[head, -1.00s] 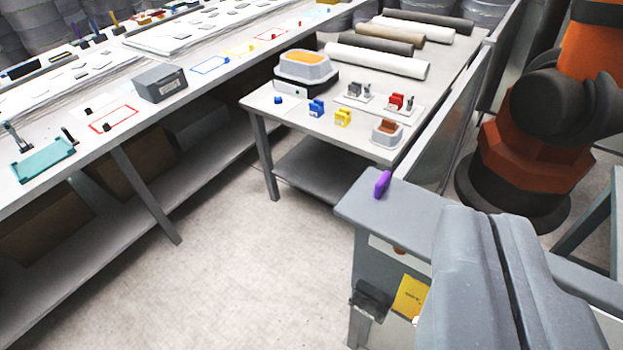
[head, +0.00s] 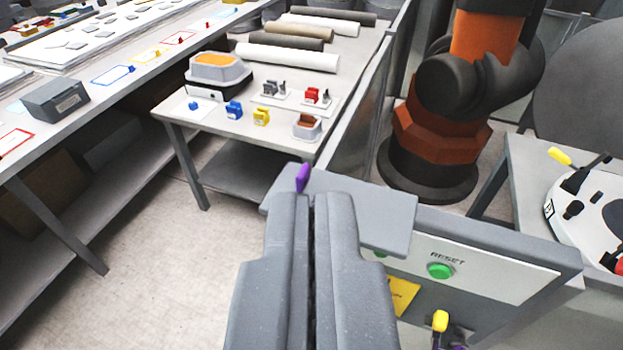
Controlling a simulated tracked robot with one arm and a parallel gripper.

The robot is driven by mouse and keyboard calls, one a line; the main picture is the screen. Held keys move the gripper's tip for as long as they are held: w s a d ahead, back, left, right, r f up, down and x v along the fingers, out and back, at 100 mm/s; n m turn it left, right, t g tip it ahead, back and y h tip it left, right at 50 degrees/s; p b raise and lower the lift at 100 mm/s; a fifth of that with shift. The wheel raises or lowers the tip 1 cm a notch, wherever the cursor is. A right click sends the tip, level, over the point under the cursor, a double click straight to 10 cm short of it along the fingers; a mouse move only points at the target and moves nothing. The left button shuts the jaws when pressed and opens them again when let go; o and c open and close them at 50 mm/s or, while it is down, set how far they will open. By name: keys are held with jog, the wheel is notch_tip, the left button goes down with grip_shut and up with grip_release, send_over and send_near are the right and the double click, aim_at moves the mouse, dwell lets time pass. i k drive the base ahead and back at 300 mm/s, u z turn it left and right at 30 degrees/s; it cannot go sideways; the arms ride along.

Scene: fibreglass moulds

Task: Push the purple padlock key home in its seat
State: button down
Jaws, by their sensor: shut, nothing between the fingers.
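The purple padlock key (head: 303,177) stands upright at the left part of the grey box top, with its lower part hidden behind my fingertips. My gripper (head: 310,198) is shut and empty, its two grey fingers side by side. In the picture its tips reach just below the key; I cannot tell whether they touch it. The key's seat is hidden from this view.
The grey box (head: 390,215) carries a green RESET button (head: 440,271) and a yellow label (head: 401,296). A fence panel (head: 352,115) rises behind it. An orange robot arm (head: 440,140) stands behind right. A table with rolls (head: 288,57) and small padlocks (head: 261,116) is at back left.

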aim_at(302, 178)
jog(key=k, duration=1.25)
jog(key=u, duration=0.2)
jog(key=i, duration=1.75)
jog(key=z, duration=0.85)
